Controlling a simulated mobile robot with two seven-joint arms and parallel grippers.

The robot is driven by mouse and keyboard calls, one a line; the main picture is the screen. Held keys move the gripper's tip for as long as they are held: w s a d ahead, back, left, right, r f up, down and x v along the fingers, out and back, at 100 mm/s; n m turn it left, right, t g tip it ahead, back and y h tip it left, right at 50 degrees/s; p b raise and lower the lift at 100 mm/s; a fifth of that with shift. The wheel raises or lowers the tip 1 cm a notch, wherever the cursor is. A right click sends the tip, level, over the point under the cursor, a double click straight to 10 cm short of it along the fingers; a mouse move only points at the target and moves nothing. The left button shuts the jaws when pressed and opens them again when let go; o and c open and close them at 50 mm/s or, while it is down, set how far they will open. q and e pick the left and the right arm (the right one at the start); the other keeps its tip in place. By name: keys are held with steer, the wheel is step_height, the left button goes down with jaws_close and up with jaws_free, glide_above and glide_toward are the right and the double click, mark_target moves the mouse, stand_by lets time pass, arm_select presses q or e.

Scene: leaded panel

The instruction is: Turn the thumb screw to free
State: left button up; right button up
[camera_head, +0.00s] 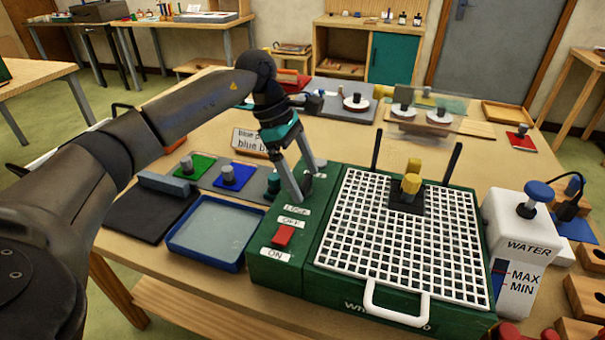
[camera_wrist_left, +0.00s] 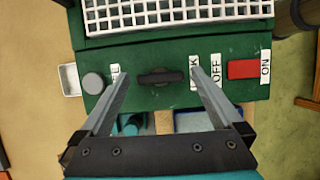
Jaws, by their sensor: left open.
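The thumb screw (camera_wrist_left: 160,77) is a dark winged knob on the green housing of the grinder (camera_head: 262,262). It sits between a label partly hidden by a finger, ending in "EE", and the "LOCK" label. In the left wrist view its wings lie along the line between these labels. My left gripper (camera_head: 305,187) is open above the housing. In the left wrist view its fingertips (camera_wrist_left: 158,73) show on either side of the screw, with gaps; whether they touch the housing I cannot tell. In the head view the fingers largely hide the screw. My right gripper is not in view.
A red switch (camera_head: 283,236) sits near the OFF and ON labels, and a grey knob (camera_wrist_left: 93,83) near the other end. The white grid (camera_head: 395,235) lies right of the housing strip. A blue tray (camera_head: 212,232) stands at left, a water bottle (camera_head: 515,250) at right.

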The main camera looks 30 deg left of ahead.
arm_select(q)
steer(key=p+v, duration=0.1)
steer(key=v, duration=1.4)
steer(key=shift+p, duration=0.3)
steer(key=shift+r, duration=0.1)
